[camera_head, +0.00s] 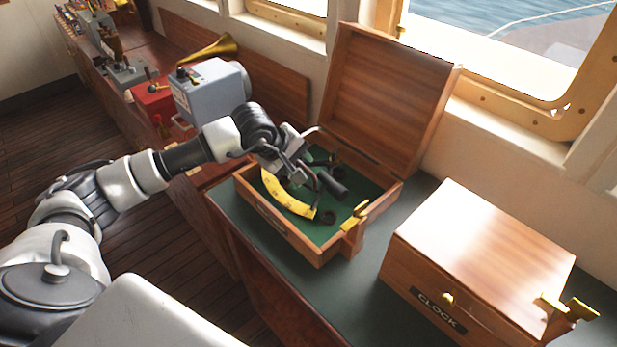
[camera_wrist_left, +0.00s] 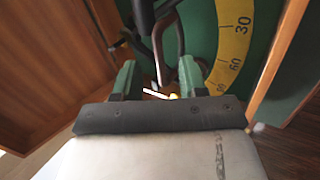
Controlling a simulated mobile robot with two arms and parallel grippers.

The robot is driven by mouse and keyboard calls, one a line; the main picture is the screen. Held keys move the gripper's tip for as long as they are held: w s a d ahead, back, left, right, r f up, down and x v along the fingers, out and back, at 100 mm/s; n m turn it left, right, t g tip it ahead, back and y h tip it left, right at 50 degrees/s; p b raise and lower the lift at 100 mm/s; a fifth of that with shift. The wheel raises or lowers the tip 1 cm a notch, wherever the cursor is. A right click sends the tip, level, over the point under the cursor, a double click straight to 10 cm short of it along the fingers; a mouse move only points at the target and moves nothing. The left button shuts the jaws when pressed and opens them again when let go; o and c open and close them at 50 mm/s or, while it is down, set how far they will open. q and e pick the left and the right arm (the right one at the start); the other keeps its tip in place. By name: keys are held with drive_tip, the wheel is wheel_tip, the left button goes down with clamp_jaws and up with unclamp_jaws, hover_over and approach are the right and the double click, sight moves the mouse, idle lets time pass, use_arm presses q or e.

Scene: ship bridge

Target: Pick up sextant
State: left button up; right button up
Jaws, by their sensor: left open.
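The sextant (camera_head: 287,197) lies in an open wooden box (camera_head: 322,253) lined with green. Its yellow curved scale faces the front of the box, and black parts and a dark tube rise behind it. In the left wrist view the yellow scale (camera_wrist_left: 233,45) carries numbers such as 30 and 60. My left gripper (camera_head: 297,165) is over the sextant, inside the box's opening. In the left wrist view its two green-padded fingers (camera_wrist_left: 158,80) are apart, with a dark looped part of the sextant ahead of and between them. Whether they touch it is unclear. My right gripper is not seen.
The box's raised lid (camera_head: 385,95) stands behind the sextant, near the window. A closed wooden box labelled CLOCK (camera_head: 480,255) is at the right on the green counter (camera_head: 375,285). A grey device (camera_head: 210,90) and a brass horn (camera_head: 212,48) stand at the back left.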

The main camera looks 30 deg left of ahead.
sight(307, 168)
use_arm(q)
drive_tip(key=p+x, duration=0.1)
drive_tip(key=x, duration=0.2)
drive_tip(key=shift+w+f, duration=0.15)
drive_tip(key=shift+w, duration=0.1)
drive_tip(key=shift+w+d+f, duration=0.1)
drive_tip(key=shift+w+f, duration=0.1)
drive_tip(key=shift+f, duration=0.15)
drive_tip(key=shift+c, duration=0.2)
drive_tip(key=c, duration=0.7)
clamp_jaws()
drive_tip(key=shift+w+r, duration=0.1)
drive_tip(key=shift+r, duration=0.1)
